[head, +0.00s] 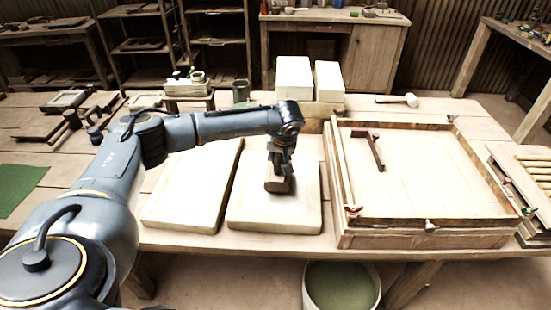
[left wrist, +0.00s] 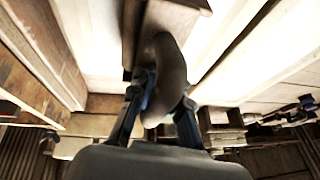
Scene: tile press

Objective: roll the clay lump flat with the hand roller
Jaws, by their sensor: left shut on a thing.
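My left gripper (head: 279,163) points down over the right one of two pale slabs (head: 245,213) on the table. It is shut on a brown wooden block-like tool (head: 276,184) with a rounded handle; I cannot tell if this is the hand roller. The tool is over the middle of that slab; I cannot tell whether it touches. In the left wrist view the rounded grey-brown handle (left wrist: 166,68) is between my fingers, with the wooden body (left wrist: 178,17) beyond it. I cannot make out a clay lump; the gripper and tool may hide it. My right gripper is not in view.
A large wooden frame (head: 343,213) with a dark red-brown tool (head: 368,153) stands to the right. White blocks (head: 293,78) stand behind the slabs. A mallet (head: 397,100) lies at the back. A bucket (head: 312,290) stands below the table's front edge. The left slab (head: 190,190) is bare.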

